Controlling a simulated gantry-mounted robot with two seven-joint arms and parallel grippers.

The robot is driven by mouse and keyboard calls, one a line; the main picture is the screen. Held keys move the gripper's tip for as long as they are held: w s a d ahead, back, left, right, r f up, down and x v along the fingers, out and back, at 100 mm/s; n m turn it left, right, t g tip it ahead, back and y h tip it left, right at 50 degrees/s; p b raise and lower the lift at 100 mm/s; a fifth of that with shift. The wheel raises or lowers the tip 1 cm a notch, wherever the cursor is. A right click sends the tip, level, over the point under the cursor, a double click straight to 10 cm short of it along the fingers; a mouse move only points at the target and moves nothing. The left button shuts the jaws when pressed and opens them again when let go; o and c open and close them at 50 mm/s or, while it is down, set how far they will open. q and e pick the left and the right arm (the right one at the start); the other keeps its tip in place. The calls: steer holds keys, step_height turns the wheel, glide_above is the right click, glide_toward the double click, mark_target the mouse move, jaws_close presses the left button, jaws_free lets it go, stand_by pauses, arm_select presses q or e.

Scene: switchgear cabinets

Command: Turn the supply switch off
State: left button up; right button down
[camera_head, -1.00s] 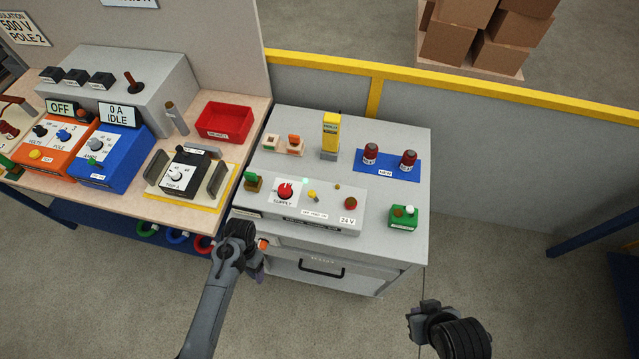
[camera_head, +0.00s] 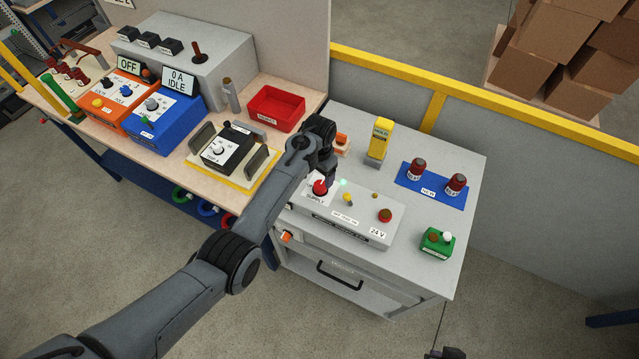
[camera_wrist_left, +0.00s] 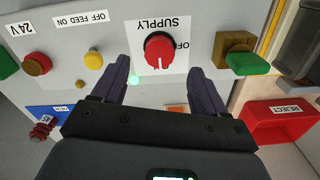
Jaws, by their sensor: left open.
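The supply switch is a red rotary knob (camera_head: 319,187) on a white SUPPLY plate, on the grey sloped panel (camera_head: 365,216). In the left wrist view the knob (camera_wrist_left: 158,50) appears upside down, its white mark pointing down in the picture, with a partly covered OFF label to its right. My left gripper (camera_head: 324,168) is just behind the knob in the head view. In the wrist view its two fingers (camera_wrist_left: 160,78) are open, one on each side below the knob, with nothing between them. My right gripper (camera_head: 445,353) barely shows at the bottom edge.
A pale green lamp (camera_wrist_left: 135,79) glows near the knob. A yellow device (camera_head: 380,138) stands behind.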

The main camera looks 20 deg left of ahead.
mark_target(319, 186)
arm_select(q)
steer(key=shift+f+b, duration=0.4)
steer(key=shift+f, duration=2.65)
steer(key=c, duration=1.1)
steer(key=shift+o, duration=0.2)
